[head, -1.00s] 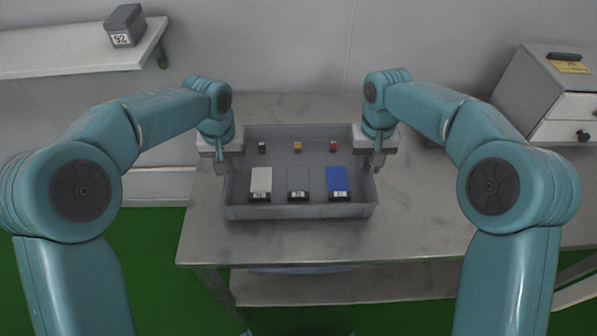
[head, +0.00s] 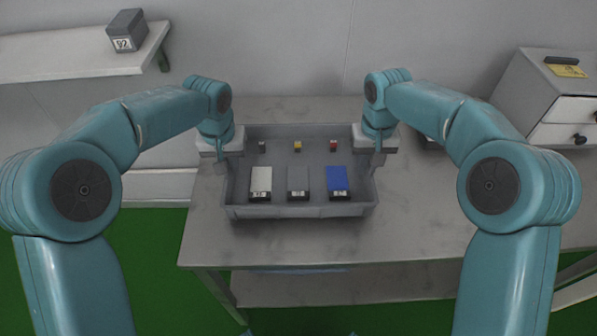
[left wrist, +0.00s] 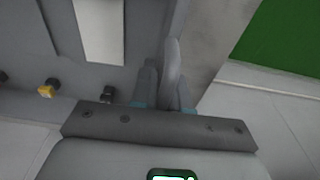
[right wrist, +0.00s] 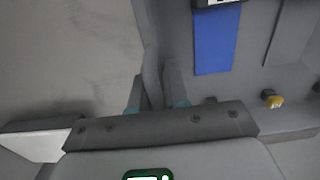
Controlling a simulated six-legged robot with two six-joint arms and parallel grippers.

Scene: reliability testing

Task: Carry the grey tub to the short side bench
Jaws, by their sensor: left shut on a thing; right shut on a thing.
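The grey tub (head: 300,211) is a shallow open tray at the middle of the grey table. It holds a white, a grey and a blue flat piece in front and three small cubes behind. My left gripper (head: 221,166) is shut on the tub's left wall, and my right gripper (head: 377,163) on its right wall. In the left wrist view the fingers (left wrist: 163,88) straddle the wall; the right wrist view shows the same (right wrist: 155,88). Whether the tub's underside touches the table is hidden.
A grey drawer cabinet (head: 545,95) stands at the right. Green floor (head: 150,260) shows at the left.

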